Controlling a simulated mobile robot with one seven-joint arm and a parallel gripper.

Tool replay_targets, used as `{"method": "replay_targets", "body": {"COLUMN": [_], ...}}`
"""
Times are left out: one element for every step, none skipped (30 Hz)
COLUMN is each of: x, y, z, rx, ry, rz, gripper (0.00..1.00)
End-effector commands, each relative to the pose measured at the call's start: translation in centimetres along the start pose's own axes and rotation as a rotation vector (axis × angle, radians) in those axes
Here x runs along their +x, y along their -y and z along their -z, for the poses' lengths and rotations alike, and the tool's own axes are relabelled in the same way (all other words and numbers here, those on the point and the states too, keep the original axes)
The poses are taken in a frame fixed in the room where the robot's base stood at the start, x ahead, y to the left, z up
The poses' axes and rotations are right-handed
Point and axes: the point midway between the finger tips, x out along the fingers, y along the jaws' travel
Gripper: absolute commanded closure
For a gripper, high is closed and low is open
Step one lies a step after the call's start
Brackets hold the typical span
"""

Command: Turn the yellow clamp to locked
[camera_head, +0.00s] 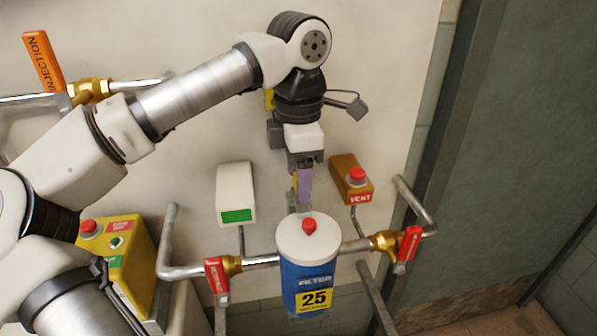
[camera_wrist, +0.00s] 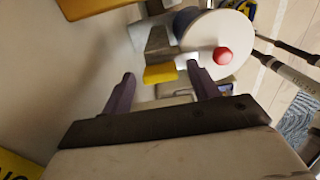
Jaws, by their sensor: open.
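The yellow clamp (camera_wrist: 160,74) shows in the wrist view as a small yellow block at the end of a grey bracket (camera_wrist: 155,42), beside the filter's white cap. My gripper (camera_wrist: 162,79) is open, with one purple-grey finger on each side of the yellow block. I cannot tell whether either finger touches it. In the head view my gripper (camera_head: 302,192) points down just behind and above the filter (camera_head: 308,270). No locked marking is readable.
The white cap's red button (camera_wrist: 222,56) is close to my right finger. A vent box (camera_head: 352,180) and a white box with a green panel (camera_head: 235,192) flank the gripper. Red-handled valves (camera_head: 217,278) (camera_head: 408,246) sit on pipes either side of the filter.

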Motion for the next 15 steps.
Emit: {"method": "replay_targets", "body": {"x": [0.0,0.0,-0.1,-0.1,-0.3,-0.6,-1.0,-1.4,-2.1,-2.6,-3.3,-4.2,-4.9,-5.7,-6.6], "y": [0.0,0.0,0.0,0.0,0.0,0.0,0.0,0.0,0.0,0.0,0.0,0.0,0.0,0.0,0.0], "z": [0.0,0.0,0.0,0.0,0.0,0.0,0.0,0.0,0.0,0.0,-0.1,-0.1,-0.1,-0.1,-0.1], "rx": [0.001,0.001,0.001,0.001,0.001,0.001,0.001,0.001,0.000,0.000,0.000,-0.001,-0.001,-0.001,-0.001], "ry": [0.000,0.000,0.000,0.000,0.000,0.000,0.001,0.001,0.000,0.000,0.000,0.001,0.000,0.001,0.001], "rz": [0.001,0.001,0.000,0.000,0.000,0.000,-0.001,-0.001,-0.002,-0.002,-0.002,-0.002,-0.003,-0.003,-0.002], "gripper": [0.40,0.40,0.40,0.40,0.40,0.40,0.40,0.40,0.40,0.40,0.40,0.40,0.40,0.40,0.40]}}
